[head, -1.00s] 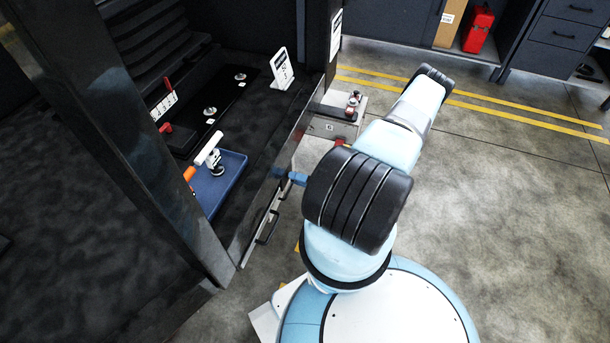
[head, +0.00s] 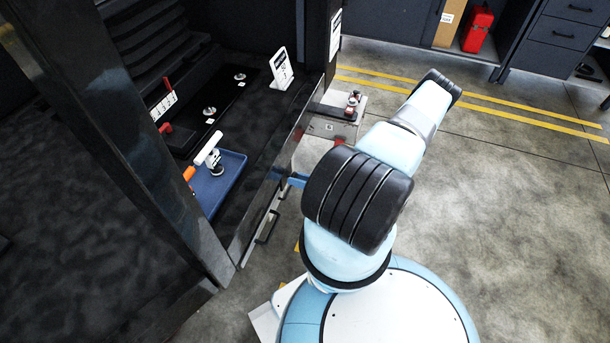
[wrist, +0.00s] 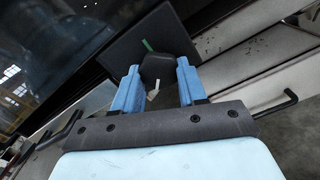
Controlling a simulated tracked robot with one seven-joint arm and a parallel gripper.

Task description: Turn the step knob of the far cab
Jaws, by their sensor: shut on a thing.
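The step knob (wrist: 155,68) is a dark rounded block on a dark square plate (wrist: 120,42), seen in the wrist view. A green mark shows at its top and a small pale pointer (wrist: 153,94) sticks out from its near side. My gripper (wrist: 157,84) has its two blue fingers on either side of the knob, closed on it. In the head view only a bit of blue finger (head: 298,180) shows by the cab's sill; my arm hides the knob there.
Inside the cab, a blue tray (head: 226,180) holds a white-and-orange item. A white stepped ledge (head: 325,143) and a bar handle (head: 267,226) lie by the cab's side. A dark post (head: 130,150) stands at left. The floor at right is clear.

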